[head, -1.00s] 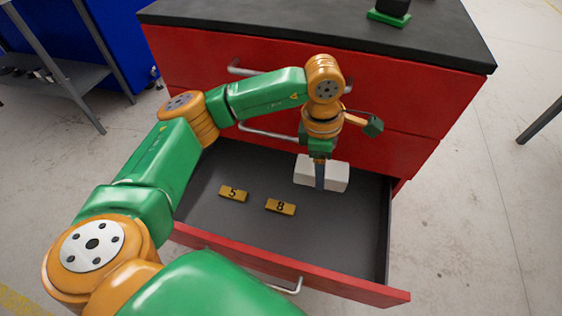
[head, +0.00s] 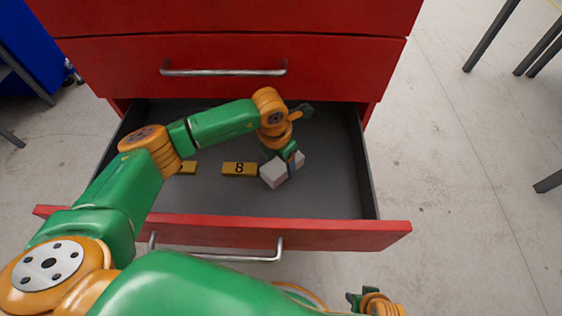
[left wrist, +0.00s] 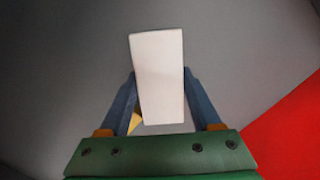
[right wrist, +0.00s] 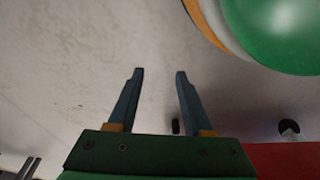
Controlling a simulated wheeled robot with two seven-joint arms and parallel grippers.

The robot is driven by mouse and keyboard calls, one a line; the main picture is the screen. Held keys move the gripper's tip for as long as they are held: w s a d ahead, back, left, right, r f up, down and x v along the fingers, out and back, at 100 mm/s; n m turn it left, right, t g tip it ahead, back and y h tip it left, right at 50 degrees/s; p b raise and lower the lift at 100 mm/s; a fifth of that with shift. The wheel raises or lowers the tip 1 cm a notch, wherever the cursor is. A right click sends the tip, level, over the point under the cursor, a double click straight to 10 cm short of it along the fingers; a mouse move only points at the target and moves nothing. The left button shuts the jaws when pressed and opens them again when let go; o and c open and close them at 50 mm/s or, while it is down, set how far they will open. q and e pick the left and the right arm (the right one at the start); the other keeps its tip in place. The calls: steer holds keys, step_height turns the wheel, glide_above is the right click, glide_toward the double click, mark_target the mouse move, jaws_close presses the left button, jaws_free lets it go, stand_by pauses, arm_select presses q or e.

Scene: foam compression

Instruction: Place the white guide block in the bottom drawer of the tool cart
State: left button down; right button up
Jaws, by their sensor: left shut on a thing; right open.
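The white guide block (head: 273,174) is in my left gripper (head: 290,164), over the floor of the open bottom drawer (head: 335,195). In the left wrist view the block (left wrist: 158,90) sits between the two blue fingers (left wrist: 160,74), which are shut on it. In the head view the block looks turned at an angle, just right of the yellow plate marked 8 (head: 239,169). I cannot tell whether it touches the drawer floor. My right gripper (right wrist: 160,72) is open and empty outside the drawer; part of it shows at the bottom edge of the head view.
A second yellow plate (head: 188,168) lies left of the 8, partly hidden by my left arm. The closed upper red drawer (head: 330,75) stands behind the open one. The right part of the drawer floor is clear. The drawer's front wall (head: 345,236) has a metal handle.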

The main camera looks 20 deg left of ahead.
mark_target(280, 164)
steer(key=shift+r, duration=0.1)
arm_select(q)
steer(key=shift+c, duration=0.4)
jaws_free()
arm_select(e)
steer(key=shift+w+r, duration=0.1)
steer(key=shift+w, duration=0.05)
arm_select(q)
steer(key=shift+r, duration=0.3)
steer(key=r, duration=0.2)
steer(key=r+p, duration=0.1)
steer(key=r, duration=0.1)
steer(key=r+p, duration=0.1)
steer(key=r, duration=0.1)
steer(key=shift+s+a+r, duration=0.2)
steer(key=shift+s+r, duration=0.05)
steer(key=shift+s, duration=0.1)
steer(key=r, duration=0.1)
steer(key=r+p, duration=0.1)
steer(key=r, duration=0.1)
steer(key=s+r, duration=0.1)
steer(key=r, duration=0.1)
steer(key=shift+a, duration=0.2)
arm_select(e)
steer(key=s+f, duration=0.1)
steer(key=s+d+f, duration=0.1)
steer(key=s, duration=0.1)
steer(key=s+d+f, duration=0.1)
steer(key=shift+s, duration=0.15)
